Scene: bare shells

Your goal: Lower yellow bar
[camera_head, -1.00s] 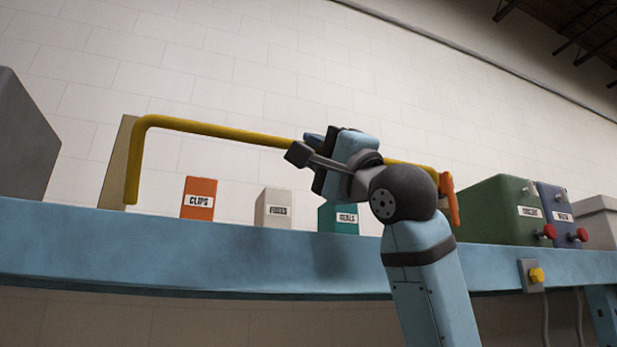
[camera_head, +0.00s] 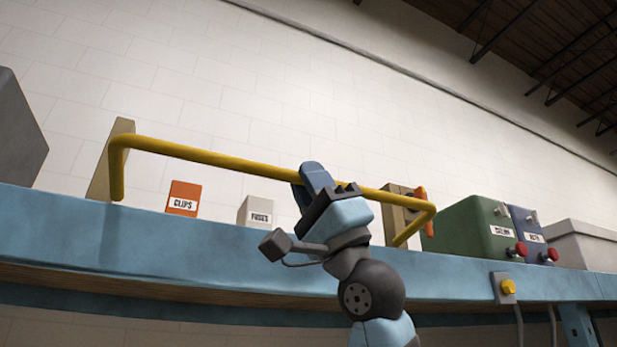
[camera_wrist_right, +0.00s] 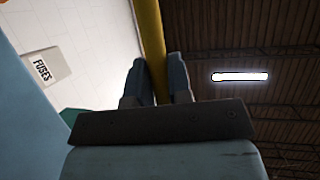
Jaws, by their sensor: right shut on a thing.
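The yellow bar (camera_head: 220,160) runs across the head view above the blue shelf edge, with a bent end hanging down at each side. Its left end is by a tan upright plate (camera_head: 108,160) and its right end by a tan block with an orange part (camera_head: 402,205). My right gripper (camera_head: 312,178) is shut on the bar, right of its middle. In the right wrist view the bar (camera_wrist_right: 151,40) passes between the two fingers (camera_wrist_right: 157,80). My left gripper is not in view.
On the blue shelf (camera_head: 150,240) stand an orange CLIPS box (camera_head: 183,197), a white FUSES box (camera_head: 256,212), a green box (camera_head: 470,230) and a dark blue box (camera_head: 527,236) with red knobs. A yellow button (camera_head: 508,286) sits on the shelf front. A grey box stands far left (camera_head: 18,130).

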